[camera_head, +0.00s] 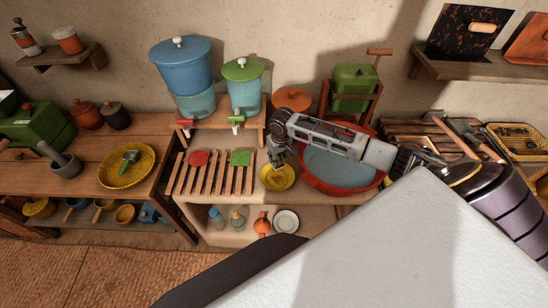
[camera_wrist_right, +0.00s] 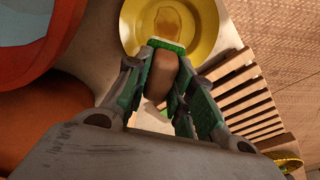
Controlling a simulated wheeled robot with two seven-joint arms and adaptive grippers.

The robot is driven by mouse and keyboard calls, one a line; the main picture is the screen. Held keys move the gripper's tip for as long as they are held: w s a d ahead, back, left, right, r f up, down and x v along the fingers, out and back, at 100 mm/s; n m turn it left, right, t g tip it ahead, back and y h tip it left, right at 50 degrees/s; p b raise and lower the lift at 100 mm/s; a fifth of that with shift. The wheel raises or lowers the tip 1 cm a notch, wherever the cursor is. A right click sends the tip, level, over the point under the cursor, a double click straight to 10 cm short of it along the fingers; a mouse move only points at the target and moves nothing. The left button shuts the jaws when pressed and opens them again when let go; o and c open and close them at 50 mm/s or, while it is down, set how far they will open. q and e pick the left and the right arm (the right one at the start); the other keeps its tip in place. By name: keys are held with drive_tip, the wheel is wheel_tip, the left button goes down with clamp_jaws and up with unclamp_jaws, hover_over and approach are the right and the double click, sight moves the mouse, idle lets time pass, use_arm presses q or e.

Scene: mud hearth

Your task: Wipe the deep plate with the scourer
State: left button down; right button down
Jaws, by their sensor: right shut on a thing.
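My right gripper (camera_head: 277,158) is over the plate's far left side. In the wrist view its green fingers (camera_wrist_right: 166,68) are shut on the scourer (camera_wrist_right: 162,72), a tan block with a green edge toward the plate. I cannot tell whether the scourer touches the plate. My left gripper is not in view.
The red basin (camera_head: 374,182) of water stands close to the right of the plate. A slatted rack (camera_head: 216,179) with a red disc and green square lies to the left. Two dispensers (camera_head: 182,78) stand behind. A white plate (camera_head: 286,221) is on the shelf below.

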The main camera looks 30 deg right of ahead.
drive_tip(key=shift+f, duration=0.3)
idle(0.4)
drive_tip(key=b, duration=0.6)
hover_over(277, 176)
drive_tip(key=shift+w+f, duration=0.15)
drive_tip(key=shift+f, duration=2.3)
drive_tip(key=shift+f+b, duration=0.3)
drive_tip(key=shift+b, duration=0.05)
drive_tip(key=shift+f, duration=0.1)
drive_tip(key=shift+f, duration=0.15)
drive_tip(key=shift+f, duration=0.35)
